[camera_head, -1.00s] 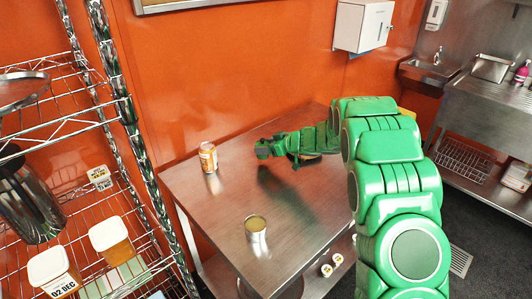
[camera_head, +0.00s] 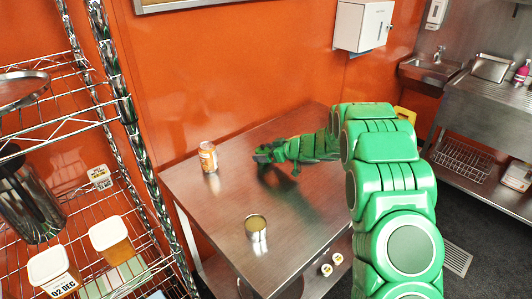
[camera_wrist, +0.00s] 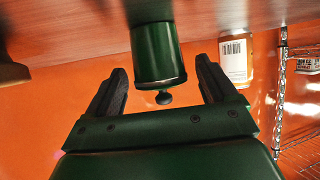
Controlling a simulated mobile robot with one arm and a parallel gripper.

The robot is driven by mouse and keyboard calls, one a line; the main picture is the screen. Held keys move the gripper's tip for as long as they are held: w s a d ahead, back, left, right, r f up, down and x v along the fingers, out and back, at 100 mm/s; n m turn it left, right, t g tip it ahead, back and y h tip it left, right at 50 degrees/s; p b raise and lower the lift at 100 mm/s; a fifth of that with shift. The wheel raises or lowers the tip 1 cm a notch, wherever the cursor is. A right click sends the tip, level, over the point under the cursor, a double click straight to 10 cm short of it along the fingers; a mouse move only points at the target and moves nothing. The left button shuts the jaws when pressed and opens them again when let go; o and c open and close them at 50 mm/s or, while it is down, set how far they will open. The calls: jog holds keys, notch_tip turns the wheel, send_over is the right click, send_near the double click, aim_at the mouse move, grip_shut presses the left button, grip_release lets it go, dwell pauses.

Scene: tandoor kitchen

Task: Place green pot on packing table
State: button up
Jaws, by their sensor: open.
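The green pot (camera_wrist: 153,55) is a dark green cylinder with a lid and a small round knob. The wrist view is upside down, and in it the pot appears to stand upright on the packing table (camera_wrist: 75,30). My gripper (camera_wrist: 161,63) is open, with one finger on each side of the pot and a visible gap at both sides. In the head view the pot (camera_head: 262,155) is small and dark at the end of my arm, over the back middle of the steel packing table (camera_head: 200,210); its base is hard to make out there.
An open tin (camera_head: 256,228) stands nearer the front. A wire rack (camera_head: 75,125) with tubs is at the left. The table's right part is clear under my arm.

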jog(key=shift+d+r, duration=0.1)
jog(key=shift+r, duration=0.1)
jog(key=v, duration=1.1)
jog(key=shift+s+d, duration=0.2)
jog(key=shift+d, duration=0.15)
